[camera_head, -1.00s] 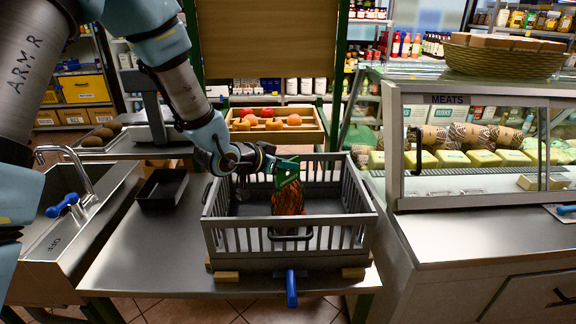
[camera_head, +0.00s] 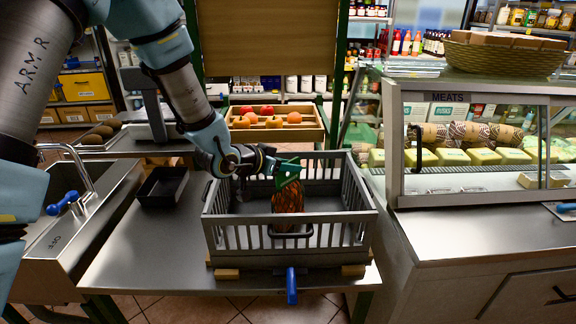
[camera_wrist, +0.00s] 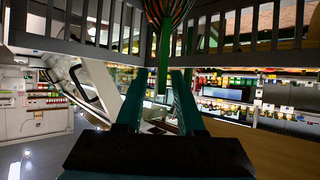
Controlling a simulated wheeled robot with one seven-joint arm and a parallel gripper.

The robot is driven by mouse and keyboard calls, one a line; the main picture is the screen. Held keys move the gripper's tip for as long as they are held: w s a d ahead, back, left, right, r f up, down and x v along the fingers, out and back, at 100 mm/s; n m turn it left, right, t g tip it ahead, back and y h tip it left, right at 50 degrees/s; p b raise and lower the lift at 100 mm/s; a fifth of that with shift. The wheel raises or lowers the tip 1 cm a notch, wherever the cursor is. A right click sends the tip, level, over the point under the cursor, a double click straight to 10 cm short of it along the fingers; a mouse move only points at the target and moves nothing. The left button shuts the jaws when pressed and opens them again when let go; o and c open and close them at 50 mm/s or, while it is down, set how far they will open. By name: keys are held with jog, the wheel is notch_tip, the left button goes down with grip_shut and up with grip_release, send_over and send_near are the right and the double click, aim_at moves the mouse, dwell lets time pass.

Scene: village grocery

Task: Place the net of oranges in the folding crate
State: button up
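The net of oranges (camera_head: 288,197) is an orange mesh bag inside the grey folding crate (camera_head: 226,238), near its front wall. Its lower part shows through the front bars; contact with the crate floor is not clear. In the wrist view, the net (camera_wrist: 167,8) is at the top edge, with its green tail (camera_wrist: 164,60) between my fingers. My gripper (camera_head: 287,172) is just above the net, inside the crate's outline. In the wrist view, the fingers of my gripper (camera_wrist: 160,85) stand apart, with gaps beside the tail.
The crate stands on a steel table (camera_head: 150,255) with wooden blocks under it. A black tray (camera_head: 162,187) is to its left, beside a sink with a tap (camera_head: 80,170). A wooden fruit box (camera_head: 276,133) is behind. A glass meat counter (camera_head: 480,150) stands close on the right.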

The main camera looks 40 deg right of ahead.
jog(key=shift+r, duration=0.2)
jog(key=b+v, duration=0.2)
jog(key=v, duration=1)
jog(key=w+a+f+n+t+y, duration=0.1)
jog(key=w+a+n+t+y, duration=0.15)
jog(key=w+a, duration=0.5)
jog(key=w+a+f+n+t+y, duration=0.2)
jog(key=w+a+n+y, duration=0.25)
jog(key=a, duration=0.65)
jog(key=s+a+n+g+y, duration=0.2)
jog(key=s+a+n, duration=0.1)
jog(key=a, duration=0.8)
jog(key=s+a+n+g+y, duration=0.2)
jog(key=s+a+n+y, duration=0.1)
jog(key=a, duration=0.8)
jog(key=s+n, duration=0.1)
jog(key=n, duration=0.1)
jog(key=shift+s+n, duration=0.3)
jog(key=shift+s, duration=0.05)
jog(key=shift+f, duration=0.1)
